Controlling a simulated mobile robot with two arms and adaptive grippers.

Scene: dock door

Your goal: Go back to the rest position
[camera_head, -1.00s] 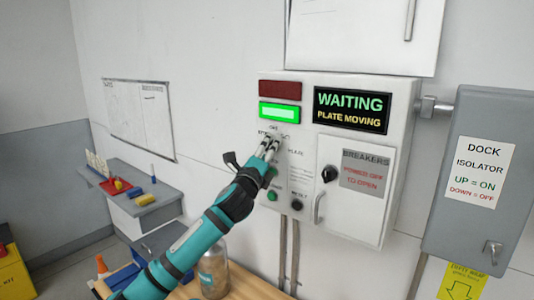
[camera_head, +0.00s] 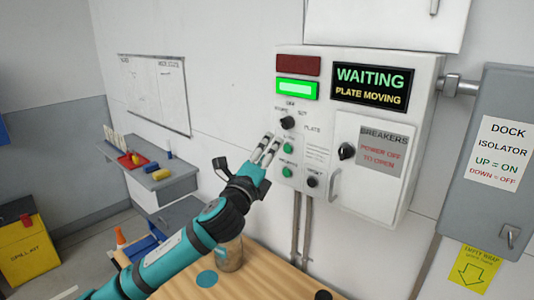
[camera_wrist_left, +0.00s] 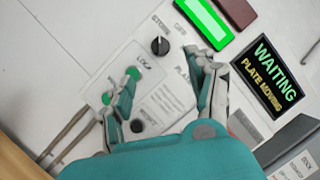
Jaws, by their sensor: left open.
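My left gripper (camera_head: 266,150) is open and empty in front of the left part of the grey control box (camera_head: 425,75). In the left wrist view its two fingers (camera_wrist_left: 163,100) stand apart, with the panel between them. A black selector knob (camera_head: 287,123) shows above the fingertips, and it also shows in the left wrist view (camera_wrist_left: 160,46). Green buttons (camera_head: 288,145) sit below the knob, beside the fingers. The green lamp (camera_head: 297,89) is lit and the red lamp (camera_head: 298,65) is dark. The display (camera_head: 372,87) reads WAITING, PLATE MOVING. My right gripper is not in view.
The breaker door (camera_head: 350,185) is closed. The dock isolator box (camera_head: 490,90) stands at the right. A wooden table (camera_head: 265,280) with a jar (camera_head: 230,255) lies below my arm. A grey shelf (camera_head: 150,183) with a red tray (camera_head: 132,160) is at the left.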

